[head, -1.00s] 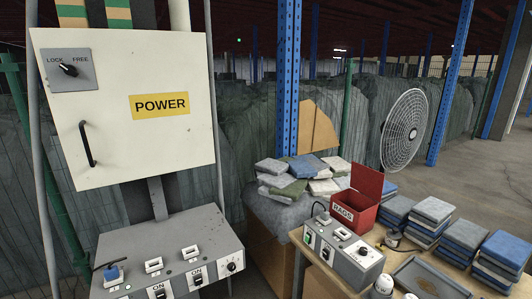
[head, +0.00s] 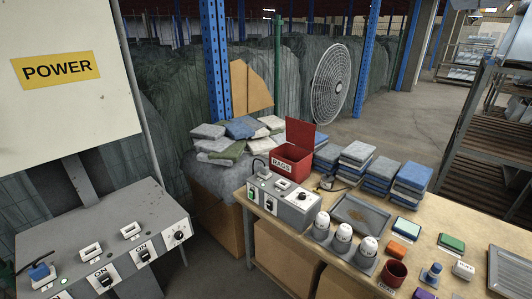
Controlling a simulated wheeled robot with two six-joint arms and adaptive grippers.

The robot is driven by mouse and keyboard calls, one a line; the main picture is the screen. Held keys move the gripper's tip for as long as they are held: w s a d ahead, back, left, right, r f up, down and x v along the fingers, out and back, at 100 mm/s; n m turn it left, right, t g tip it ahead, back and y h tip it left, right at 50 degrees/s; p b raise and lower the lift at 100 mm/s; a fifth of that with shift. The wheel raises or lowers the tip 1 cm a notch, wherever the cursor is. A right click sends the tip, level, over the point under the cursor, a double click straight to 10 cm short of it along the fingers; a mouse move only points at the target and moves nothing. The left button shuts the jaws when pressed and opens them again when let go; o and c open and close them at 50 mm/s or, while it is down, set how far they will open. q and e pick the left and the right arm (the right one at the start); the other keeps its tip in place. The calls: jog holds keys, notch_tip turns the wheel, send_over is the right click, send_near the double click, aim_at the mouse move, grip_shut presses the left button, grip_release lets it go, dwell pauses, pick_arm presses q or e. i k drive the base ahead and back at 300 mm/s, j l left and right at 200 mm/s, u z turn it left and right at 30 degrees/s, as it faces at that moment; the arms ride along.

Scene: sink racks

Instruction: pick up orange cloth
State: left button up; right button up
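A small orange block-like piece (head: 405,229), possibly the orange cloth, lies on the wooden table (head: 455,215) at the lower right of the head view. It sits beside a pale teal-topped pad and behind a dark red cup. It is too small to tell whether it is folded cloth or a sponge. Neither of my grippers is in view.
The table also holds a red RAGS box (head: 291,160), a grey control box (head: 284,199), a grey tray (head: 360,214), several white-capped cylinders, stacks of folded blue and grey cloths (head: 411,182), and a red cup (head: 393,273). A POWER cabinet (head: 65,75) stands left; racks stand right.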

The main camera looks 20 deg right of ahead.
aim_at(394, 248)
jog(key=z, duration=1.8)
